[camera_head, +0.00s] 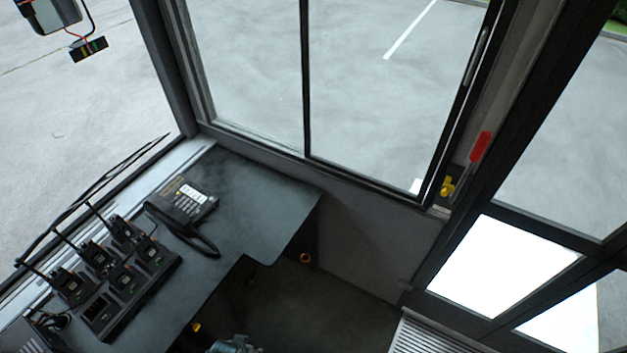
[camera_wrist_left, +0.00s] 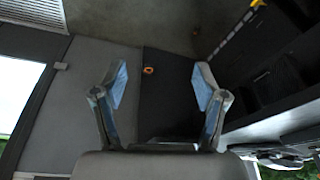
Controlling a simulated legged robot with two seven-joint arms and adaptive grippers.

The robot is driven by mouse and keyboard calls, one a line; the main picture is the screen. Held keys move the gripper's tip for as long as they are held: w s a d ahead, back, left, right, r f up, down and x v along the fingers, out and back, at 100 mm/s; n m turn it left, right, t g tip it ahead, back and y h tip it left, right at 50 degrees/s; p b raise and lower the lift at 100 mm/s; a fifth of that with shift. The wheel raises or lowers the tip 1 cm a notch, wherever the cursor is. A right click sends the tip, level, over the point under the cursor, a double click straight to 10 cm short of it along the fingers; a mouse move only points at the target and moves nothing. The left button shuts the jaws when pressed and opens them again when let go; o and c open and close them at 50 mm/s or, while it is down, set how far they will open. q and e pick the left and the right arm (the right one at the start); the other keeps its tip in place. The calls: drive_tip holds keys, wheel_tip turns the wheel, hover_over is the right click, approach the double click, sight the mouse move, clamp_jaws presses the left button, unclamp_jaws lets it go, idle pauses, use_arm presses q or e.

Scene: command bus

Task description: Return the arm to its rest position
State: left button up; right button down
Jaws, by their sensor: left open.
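My left gripper (camera_wrist_left: 160,85) shows in the left wrist view with its two blue-grey fingers spread wide. Nothing is between them; the dark floor, a grey panel and a small orange ring (camera_wrist_left: 148,70) show beyond. In the head view a small grey-blue piece, likely part of my left arm or gripper, shows at the bottom edge, low in front of the desk (camera_head: 262,205). The rest of the arm is out of that view. My right gripper is in neither view.
A desk phone (camera_head: 185,203) with its handset and cord lies on the desk. A charger rack (camera_head: 135,300) with several radios stands left of it, antennas upward. The windows and door frame bound the right side. Dark floor (camera_head: 320,315) lies open beside the desk.

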use_arm(q)
drive_tip(key=s+f+g, duration=0.1)
drive_tip(key=s+f, duration=0.1)
drive_tip(key=f, duration=0.7)
drive_tip(key=s+f, duration=0.2)
drive_tip(key=f, duration=0.8)
drive_tip(key=s+a+f+g, duration=0.1)
drive_tip(key=s+a+f, duration=0.2)
drive_tip(key=s+f, duration=1.2)
drive_tip(key=shift+s+a+f, duration=0.2)
drive_tip(key=shift+s+f, duration=0.1)
drive_tip(key=shift+s, duration=0.65)
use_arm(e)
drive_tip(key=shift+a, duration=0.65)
